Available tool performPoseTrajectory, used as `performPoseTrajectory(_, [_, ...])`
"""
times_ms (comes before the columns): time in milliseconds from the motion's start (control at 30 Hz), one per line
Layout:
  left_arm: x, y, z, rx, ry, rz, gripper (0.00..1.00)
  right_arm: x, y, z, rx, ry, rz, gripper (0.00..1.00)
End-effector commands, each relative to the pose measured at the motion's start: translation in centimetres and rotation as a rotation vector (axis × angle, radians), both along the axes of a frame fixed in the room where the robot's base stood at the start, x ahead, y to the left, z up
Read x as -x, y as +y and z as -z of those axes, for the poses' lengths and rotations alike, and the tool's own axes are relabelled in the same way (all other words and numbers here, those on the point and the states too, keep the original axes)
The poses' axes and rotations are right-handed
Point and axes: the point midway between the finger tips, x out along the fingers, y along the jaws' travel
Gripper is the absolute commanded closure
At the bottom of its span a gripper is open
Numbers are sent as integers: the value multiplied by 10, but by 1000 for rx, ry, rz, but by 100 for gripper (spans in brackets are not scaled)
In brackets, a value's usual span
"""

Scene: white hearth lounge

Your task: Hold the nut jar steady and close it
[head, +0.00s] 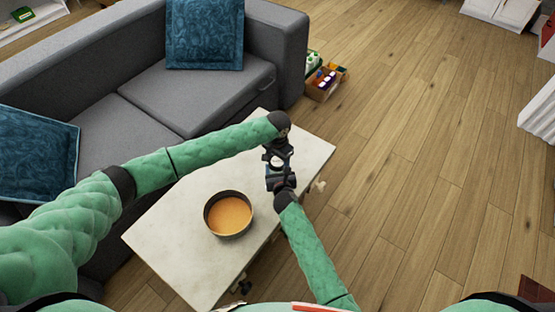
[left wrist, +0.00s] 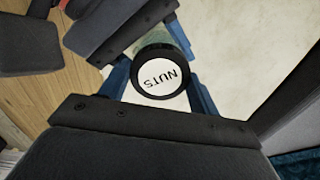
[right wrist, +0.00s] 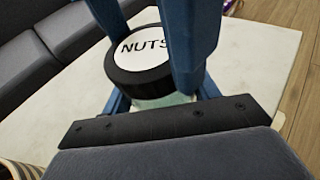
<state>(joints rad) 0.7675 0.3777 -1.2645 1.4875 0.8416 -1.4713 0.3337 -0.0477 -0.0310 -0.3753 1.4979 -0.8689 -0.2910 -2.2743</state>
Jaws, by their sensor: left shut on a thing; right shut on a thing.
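The nut jar (right wrist: 165,99) has a pale, see-through body and stands upright between my grippers over the white table (head: 165,233). Its lid (left wrist: 158,73), black-rimmed with a white NUTS label, sits on top of the body; it also shows in the right wrist view (right wrist: 140,52). I cannot tell how tightly it is seated. My left gripper (head: 277,160) comes from above, its blue fingers on both sides of the lid. My right gripper (head: 279,180) is shut around the jar body, below the lid. In the head view the grippers hide most of the jar.
A round dark-rimmed container with an orange inside (head: 229,214) stands on the table, left of my grippers. A grey sofa (head: 200,90) with blue cushions is behind the table. A box of bottles (head: 325,80) stands on the floor.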

Motion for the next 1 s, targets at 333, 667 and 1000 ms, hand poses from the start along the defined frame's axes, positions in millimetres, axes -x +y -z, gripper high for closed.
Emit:
performPoseTrajectory(333, [0, 0, 0, 0, -1, 245, 65, 0, 1, 0, 0, 0, -1, 100])
performPoseTrajectory(667, [0, 0, 0, 0, -1, 245, 24, 0, 0, 0, 0, 0, -1, 100])
performPoseTrajectory(1000, [2, -2, 0, 2, 2, 247, 16, 0, 0, 0, 0, 0, 0, 100])
